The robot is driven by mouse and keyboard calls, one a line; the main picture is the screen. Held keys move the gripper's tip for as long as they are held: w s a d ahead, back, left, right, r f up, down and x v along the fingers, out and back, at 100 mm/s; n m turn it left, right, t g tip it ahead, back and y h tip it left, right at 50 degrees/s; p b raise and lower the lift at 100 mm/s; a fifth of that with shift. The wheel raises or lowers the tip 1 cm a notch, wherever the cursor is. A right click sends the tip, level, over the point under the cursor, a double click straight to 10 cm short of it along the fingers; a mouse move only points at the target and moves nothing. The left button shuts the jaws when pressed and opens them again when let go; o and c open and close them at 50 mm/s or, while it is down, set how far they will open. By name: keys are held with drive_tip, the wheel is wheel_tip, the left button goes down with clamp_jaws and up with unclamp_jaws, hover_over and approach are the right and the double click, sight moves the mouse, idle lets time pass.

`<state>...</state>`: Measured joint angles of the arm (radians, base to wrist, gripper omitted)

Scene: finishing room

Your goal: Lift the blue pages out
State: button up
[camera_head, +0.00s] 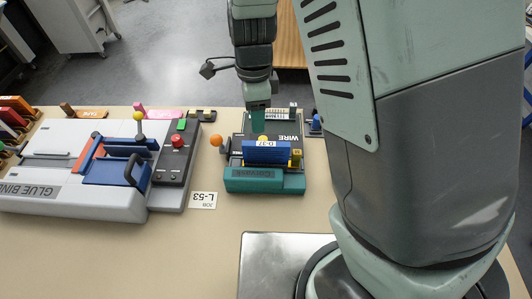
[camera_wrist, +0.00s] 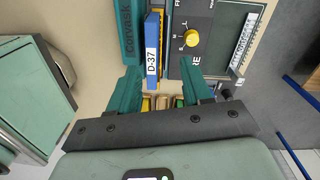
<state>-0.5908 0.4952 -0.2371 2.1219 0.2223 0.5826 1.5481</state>
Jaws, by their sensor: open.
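The blue pages (camera_head: 266,153), a thick blue block with a white D-37 label, stand upright in the slot of the teal and dark grey wire binding machine (camera_head: 265,183). In the wrist view the blue pages (camera_wrist: 153,45) run lengthwise, beside the teal part of the machine (camera_wrist: 130,30). My gripper (camera_head: 258,122) is over the machine, just behind the pages in the head view. In the wrist view its teal fingers (camera_wrist: 160,85) are apart, one on each side of the pages' near end, with nothing held. I cannot tell the height gap or any contact.
A glue binder (camera_head: 75,170) with a blue clamp and a red button stands to the left. A JOB L-53 card (camera_head: 203,200) lies between the machines. An orange ball knob (camera_head: 216,141) sticks out left of the wire machine. The front table is mostly clear.

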sight(266, 144)
drive_tip(key=shift+s+d+f+m, duration=0.15)
drive_tip(key=shift+s+d+m, duration=0.85)
drive_tip(key=shift+s+m, duration=0.1)
wheel_tip(266, 144, down, 5)
drive_tip(key=shift+d+r, duration=0.1)
drive_tip(key=shift+d, duration=0.05)
drive_tip(key=shift+w+f, duration=0.15)
drive_tip(key=shift+f, duration=1.35)
drive_tip(key=shift+w+f, duration=0.1)
drive_tip(key=shift+f, duration=1.4)
drive_tip(key=shift+c, duration=0.5)
clamp_jaws()
